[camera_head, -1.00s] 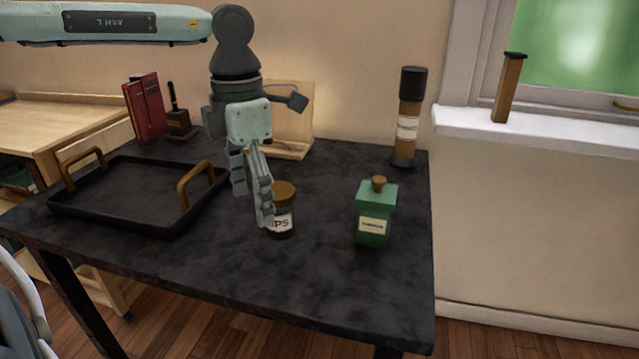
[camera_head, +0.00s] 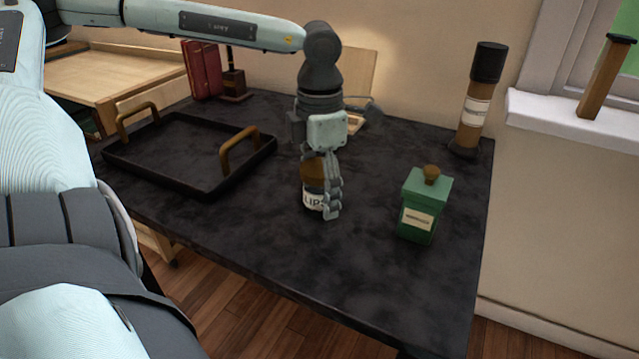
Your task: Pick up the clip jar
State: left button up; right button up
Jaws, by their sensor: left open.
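The clip jar (camera_head: 313,200) is a small dark jar with a brown lid and a white label reading "LIPS" in part. It stands upright on the dark table (camera_head: 330,265). My left gripper (camera_head: 322,199) is open and points down at the jar. One finger shows in front of the jar's right side and hides part of the label; the other finger is hidden. I cannot tell whether the finger touches the jar. My right gripper is not in view.
A green canister (camera_head: 424,205) with a wooden knob stands to the right of the jar. A black tray (camera_head: 190,190) with brown handles lies to the left. A tall brown cylinder (camera_head: 475,100) and red books (camera_head: 201,70) stand at the back. The front of the table is clear.

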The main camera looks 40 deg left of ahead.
pick_arm(q)
jog(key=shift+f, duration=0.1)
jog(key=c, duration=1.2)
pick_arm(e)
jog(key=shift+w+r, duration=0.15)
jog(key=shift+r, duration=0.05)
